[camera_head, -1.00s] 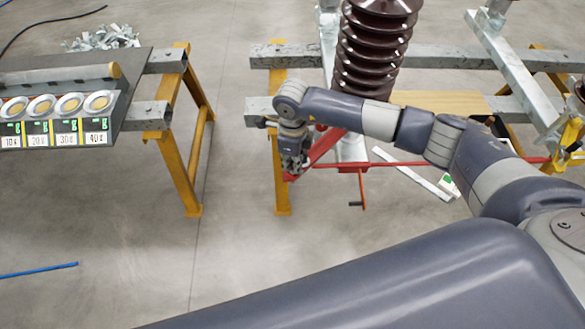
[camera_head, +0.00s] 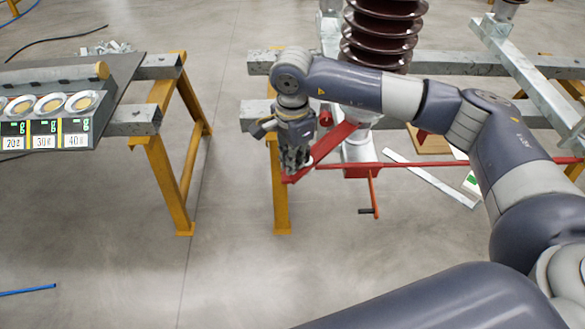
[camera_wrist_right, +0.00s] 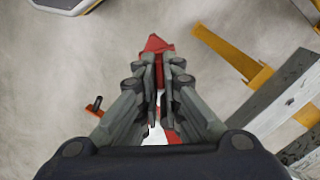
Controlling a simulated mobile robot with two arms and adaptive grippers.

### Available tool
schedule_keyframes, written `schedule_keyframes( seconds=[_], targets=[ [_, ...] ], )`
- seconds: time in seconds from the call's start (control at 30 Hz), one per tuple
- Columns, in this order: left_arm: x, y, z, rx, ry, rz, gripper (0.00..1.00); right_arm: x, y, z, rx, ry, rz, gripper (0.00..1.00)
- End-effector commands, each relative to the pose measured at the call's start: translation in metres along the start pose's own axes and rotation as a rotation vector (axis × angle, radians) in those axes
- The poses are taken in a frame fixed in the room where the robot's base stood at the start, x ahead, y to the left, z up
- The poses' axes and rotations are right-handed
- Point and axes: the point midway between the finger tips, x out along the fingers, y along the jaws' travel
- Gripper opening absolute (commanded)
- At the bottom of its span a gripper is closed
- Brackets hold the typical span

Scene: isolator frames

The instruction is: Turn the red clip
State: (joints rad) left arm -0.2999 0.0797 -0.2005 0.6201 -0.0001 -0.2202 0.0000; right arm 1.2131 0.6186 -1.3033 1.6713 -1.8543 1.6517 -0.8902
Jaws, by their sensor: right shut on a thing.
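The red clip (camera_head: 333,141) is a flat red bar at the end of the isolator frame, below the brown ribbed insulator (camera_head: 383,30). It slants in the head view, with its near end low at the left. My right gripper (camera_head: 295,167) points down over that near end and is shut on it. In the right wrist view the clip's red end (camera_wrist_right: 157,44) shows between and just beyond the fingertips of my right gripper (camera_wrist_right: 163,62). The fingers and palm hide much of the clip there. My left gripper is not in view.
A thin red rod (camera_head: 430,164) runs right from the clip's base, with an orange-red crank handle (camera_head: 374,192) hanging below. Galvanised beams (camera_head: 222,118) rest on yellow trestles (camera_head: 165,180). A bench with several labelled dishes (camera_head: 48,103) stands at the left. The floor between is clear.

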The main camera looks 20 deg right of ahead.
Motion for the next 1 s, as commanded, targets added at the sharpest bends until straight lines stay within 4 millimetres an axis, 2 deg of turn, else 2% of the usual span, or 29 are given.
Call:
schedule_keyframes(
  seconds=[0.03,0.3,0.93,1.0],
  targets=[
    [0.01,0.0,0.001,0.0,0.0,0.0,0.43,0.003,-0.001,0.0,-0.029,0.0,-0.006,0.0],
    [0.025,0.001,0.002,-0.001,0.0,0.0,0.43,0.0,-0.001,0.0,-0.151,0.0,-0.004,0.0],
    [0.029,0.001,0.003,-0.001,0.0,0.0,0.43,-0.002,-0.001,0.0,-0.197,-0.001,-0.004,0.0],
    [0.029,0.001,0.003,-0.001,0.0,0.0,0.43,-0.002,-0.001,0.0,-0.197,-0.001,-0.004,0.2]
  ],
)
